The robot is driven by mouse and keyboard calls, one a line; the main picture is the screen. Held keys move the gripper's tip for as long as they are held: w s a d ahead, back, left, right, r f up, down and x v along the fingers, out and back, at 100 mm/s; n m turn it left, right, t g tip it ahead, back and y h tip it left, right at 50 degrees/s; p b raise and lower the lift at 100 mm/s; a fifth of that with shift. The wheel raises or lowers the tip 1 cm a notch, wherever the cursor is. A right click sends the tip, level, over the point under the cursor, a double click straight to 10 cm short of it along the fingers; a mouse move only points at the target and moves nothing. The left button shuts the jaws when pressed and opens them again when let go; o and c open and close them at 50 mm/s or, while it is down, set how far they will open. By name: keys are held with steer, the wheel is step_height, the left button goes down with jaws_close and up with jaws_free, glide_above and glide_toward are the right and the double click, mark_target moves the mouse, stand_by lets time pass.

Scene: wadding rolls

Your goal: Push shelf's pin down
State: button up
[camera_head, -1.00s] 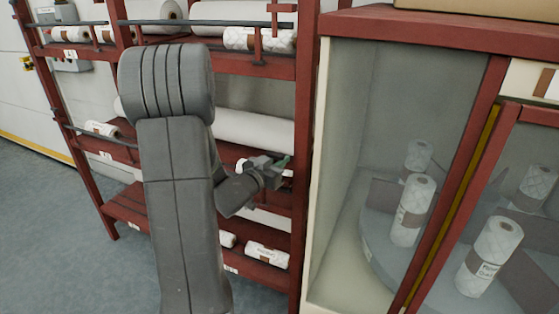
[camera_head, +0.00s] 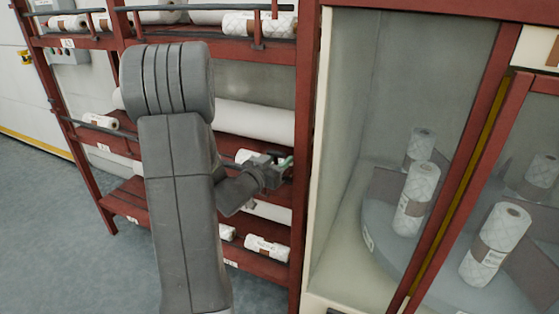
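The red shelf rack (camera_head: 180,48) stands behind my arm. A short upright red pin (camera_head: 258,32) stands at the front of its upper shelf, by the dark rail. My gripper (camera_head: 284,161) is at the middle shelf level, near the rack's right post and well below that pin. It is small and seen from behind, with a green spot at its tip. I cannot tell whether its fingers are open or shut, or whether they touch anything. My arm hides the middle of the rack and any pins there.
White wadding rolls (camera_head: 267,247) lie on the shelves, with a long roll (camera_head: 253,118) behind my gripper. To the right, a glass-sided cabinet (camera_head: 342,130) holds upright rolls (camera_head: 416,199) on a round grey platform (camera_head: 385,240). Open floor (camera_head: 60,220) lies at the left.

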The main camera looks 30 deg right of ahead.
steer(key=v, duration=1.3)
steer(key=shift+s+a, duration=0.25)
steer(key=shift+a, duration=0.05)
steer(key=x, duration=1.4)
steer(key=shift+r+p, duration=0.3)
steer(key=shift+a+r, duration=0.1)
steer(key=shift+r, duration=0.25)
